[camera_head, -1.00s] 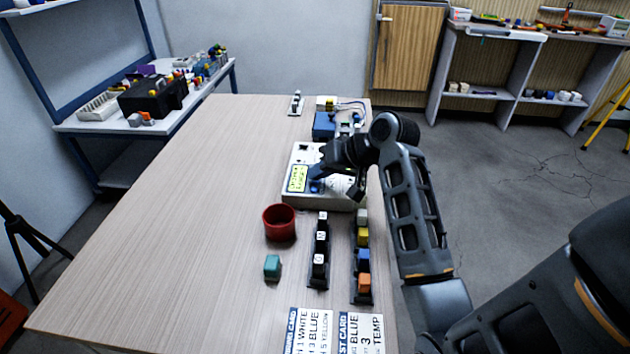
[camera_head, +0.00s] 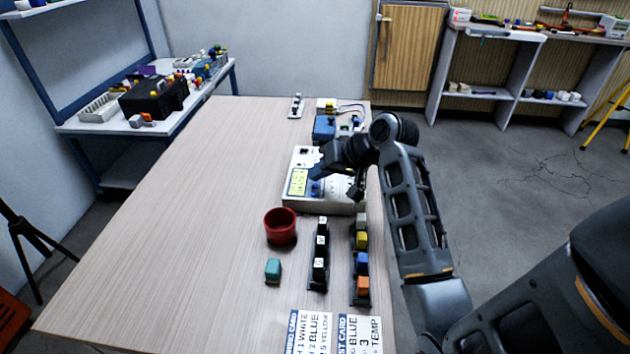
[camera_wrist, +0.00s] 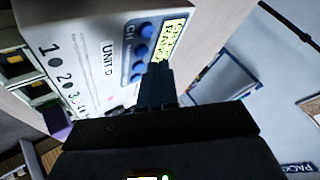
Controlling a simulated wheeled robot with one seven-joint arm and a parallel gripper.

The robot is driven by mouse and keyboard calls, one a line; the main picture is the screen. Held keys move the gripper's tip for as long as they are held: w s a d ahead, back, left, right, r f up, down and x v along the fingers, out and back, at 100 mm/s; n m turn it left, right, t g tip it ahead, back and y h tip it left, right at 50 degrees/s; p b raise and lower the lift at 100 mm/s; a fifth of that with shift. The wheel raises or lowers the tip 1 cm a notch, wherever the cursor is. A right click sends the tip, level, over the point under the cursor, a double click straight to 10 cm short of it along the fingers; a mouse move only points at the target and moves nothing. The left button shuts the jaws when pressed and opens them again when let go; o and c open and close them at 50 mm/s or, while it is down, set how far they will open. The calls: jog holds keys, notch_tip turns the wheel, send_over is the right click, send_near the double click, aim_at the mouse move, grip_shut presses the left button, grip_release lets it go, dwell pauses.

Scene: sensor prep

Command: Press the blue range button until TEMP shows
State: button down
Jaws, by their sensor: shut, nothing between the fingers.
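The cream test unit (camera_head: 330,200) stands on the table with a lit yellow-green display (camera_head: 297,182). In the wrist view the unit (camera_wrist: 90,35) is marked "UNIT D", and its display (camera_wrist: 172,42) has text too small for me to read surely. A column of blue buttons (camera_wrist: 145,29) sits on a blue panel beside the display; the lowest is partly hidden by my fingers. In the head view a blue button (camera_head: 315,189) shows below my gripper (camera_head: 320,173). My gripper, also in the wrist view (camera_wrist: 157,72), is shut and empty, close to the buttons; contact is unclear.
A red cup (camera_head: 280,228), a teal block (camera_head: 273,270) and two racks of small blocks (camera_head: 320,245) (camera_head: 361,262) stand nearer on the table. Printed cards (camera_head: 312,332) lie at the front. A blue device (camera_head: 324,128) stands behind the unit. The table's left side is clear.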

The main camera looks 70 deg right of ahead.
dwell(0.3)
notch_tip(320, 180, up, 5)
jog(key=p, duration=0.5)
jog(key=shift+s, duration=0.1)
dwell(0.8)
